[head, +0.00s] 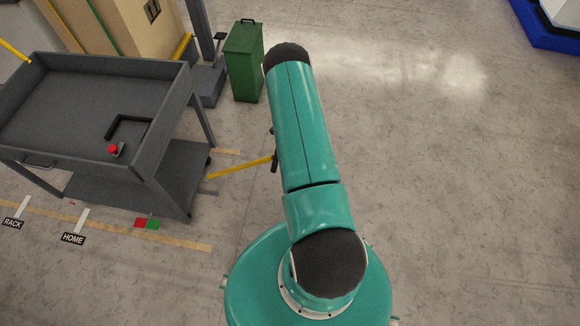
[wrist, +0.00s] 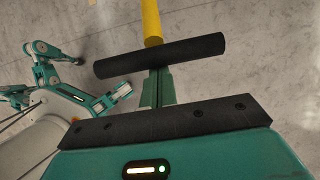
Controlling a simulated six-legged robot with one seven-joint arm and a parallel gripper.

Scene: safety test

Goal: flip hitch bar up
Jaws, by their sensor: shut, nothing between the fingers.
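The hitch bar is a yellow bar (head: 240,168) with a black cross grip (head: 275,161). In the head view it sticks out low from the right side of the grey cart (head: 172,168), tilted slightly upward in the picture, its grip end beside my arm. In the wrist view the yellow bar (wrist: 151,20) runs to the top edge and the black grip (wrist: 195,51) lies across it. My gripper (wrist: 157,80) is shut and empty, its fingertips at the grip's near side and partly hidden by it. I cannot tell whether they touch. In the head view my arm hides the gripper.
The cart's tray holds a red knob (head: 113,149) and a black angled piece (head: 121,121). A green bin (head: 243,62) stands behind the bar, near a grey post. Floor tags read RACK (head: 13,224) and HOME (head: 73,239). The floor right of my arm is clear.

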